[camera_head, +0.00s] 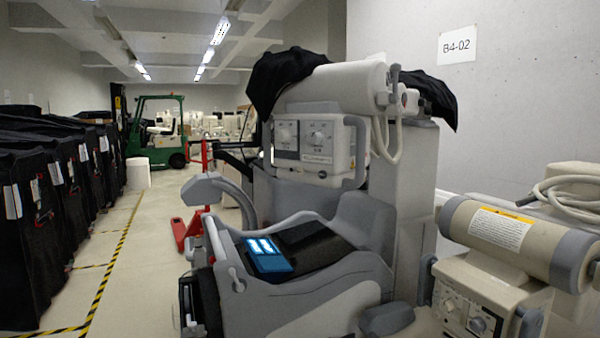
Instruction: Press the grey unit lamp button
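A large grey wheeled unit (350,225) stands in the middle of the head view. Its beige control head (318,150) has two round knobs on its front face and a pale cylinder (340,85) above it. A dark cloth (285,78) is draped over the top. A lit blue panel (268,257) lies on the unit's lower deck beside a black pad (312,243). I cannot single out a lamp button at this size. Neither of my grippers shows in this view.
A beige unit (490,285) with a cylinder and knobs stands close at the right. Black covered carts (45,200) line the left side. A green forklift (158,135) and a red pallet jack (190,225) stand farther back. The marked aisle floor (135,265) is clear.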

